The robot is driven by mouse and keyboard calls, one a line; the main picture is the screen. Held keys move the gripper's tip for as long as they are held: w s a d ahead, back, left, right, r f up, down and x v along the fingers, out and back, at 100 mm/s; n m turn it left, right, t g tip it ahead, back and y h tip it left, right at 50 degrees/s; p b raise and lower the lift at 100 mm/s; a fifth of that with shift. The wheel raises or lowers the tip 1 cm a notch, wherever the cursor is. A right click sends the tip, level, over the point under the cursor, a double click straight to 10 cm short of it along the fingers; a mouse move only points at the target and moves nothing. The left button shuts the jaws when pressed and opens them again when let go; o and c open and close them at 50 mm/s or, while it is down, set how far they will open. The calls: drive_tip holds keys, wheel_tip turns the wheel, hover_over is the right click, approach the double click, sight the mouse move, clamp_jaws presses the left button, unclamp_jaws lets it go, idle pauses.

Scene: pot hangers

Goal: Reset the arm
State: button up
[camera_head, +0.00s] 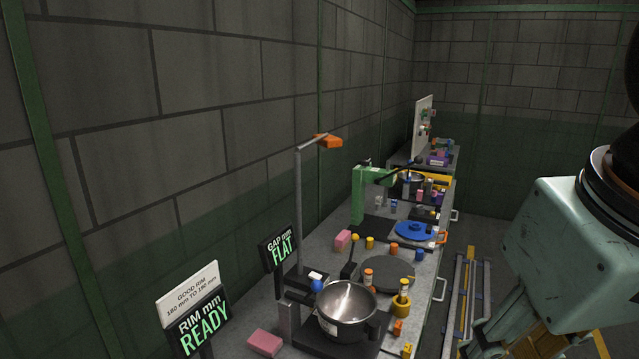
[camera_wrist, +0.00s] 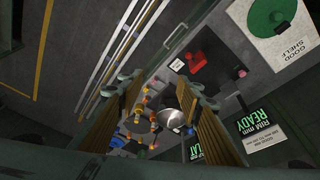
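My gripper (camera_wrist: 163,84) shows in the wrist view with its two wood-coloured fingers wide apart and nothing between them. It hangs high over the floor and bench. A steel pot (camera_head: 347,312) stands on a dark plate near the front of the bench. It also shows in the wrist view (camera_wrist: 172,120), well below and beyond the fingers.
The long grey bench (camera_head: 334,247) runs along the left wall, carrying a blue disc (camera_head: 415,231), a dark round plate (camera_head: 387,273) and several small blocks. A READY sign (camera_head: 202,325) and a FLAT sign (camera_head: 280,250) stand at its wall side. Floor rails (camera_head: 467,300) run beside the bench.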

drive_tip(key=shift+s+f+m, duration=0.2)
drive_tip(key=shift+s+m, duration=0.2)
drive_tip(key=shift+s, duration=1.1)
